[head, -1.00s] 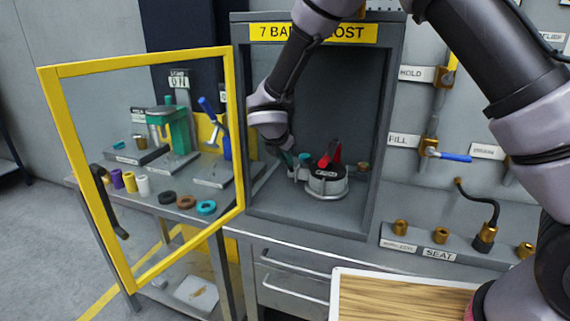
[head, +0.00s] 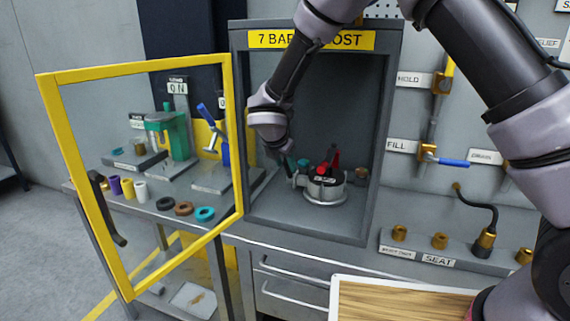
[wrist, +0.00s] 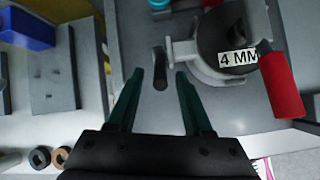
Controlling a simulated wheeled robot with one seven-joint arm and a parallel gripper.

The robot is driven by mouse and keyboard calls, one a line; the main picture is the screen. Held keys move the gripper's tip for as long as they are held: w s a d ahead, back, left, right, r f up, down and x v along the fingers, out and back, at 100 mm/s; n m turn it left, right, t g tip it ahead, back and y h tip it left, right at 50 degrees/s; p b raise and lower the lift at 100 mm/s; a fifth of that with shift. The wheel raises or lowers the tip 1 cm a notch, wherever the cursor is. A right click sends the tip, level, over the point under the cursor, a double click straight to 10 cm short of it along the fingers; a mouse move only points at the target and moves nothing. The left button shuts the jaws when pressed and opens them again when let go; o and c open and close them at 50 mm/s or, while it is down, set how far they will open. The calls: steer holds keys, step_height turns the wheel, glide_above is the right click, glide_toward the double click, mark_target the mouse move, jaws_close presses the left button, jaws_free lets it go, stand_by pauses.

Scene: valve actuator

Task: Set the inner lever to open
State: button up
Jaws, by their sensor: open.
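A round grey valve body (head: 325,190) with a red handle (head: 333,158) stands on the floor of the open cabinet. The wrist view shows the body (wrist: 225,65) labelled "4 MM", with the red handle (wrist: 283,85) to its right. A short dark lever (wrist: 160,70) stands at the left of the body; I cannot tell its marked position. My gripper (wrist: 171,74) is open, with its dark green fingers on either side of the lever's near end in the picture. Contact cannot be told. In the head view my wrist hides most of the fingers.
The cabinet frame (head: 384,140) closes in the valve at the sides. Its yellow-framed glass door (head: 140,67) stands swung open to the left. Small teal (head: 303,163) and brass (head: 361,173) parts flank the valve. A wooden-topped board (head: 395,300) is at the front.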

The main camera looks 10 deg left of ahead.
steer(key=d+v, duration=0.1)
steer(key=v, duration=0.9)
steer(key=shift+s+a+r, duration=0.2)
steer(key=shift+a+r, duration=0.15)
steer(key=shift+a, duration=0.2)
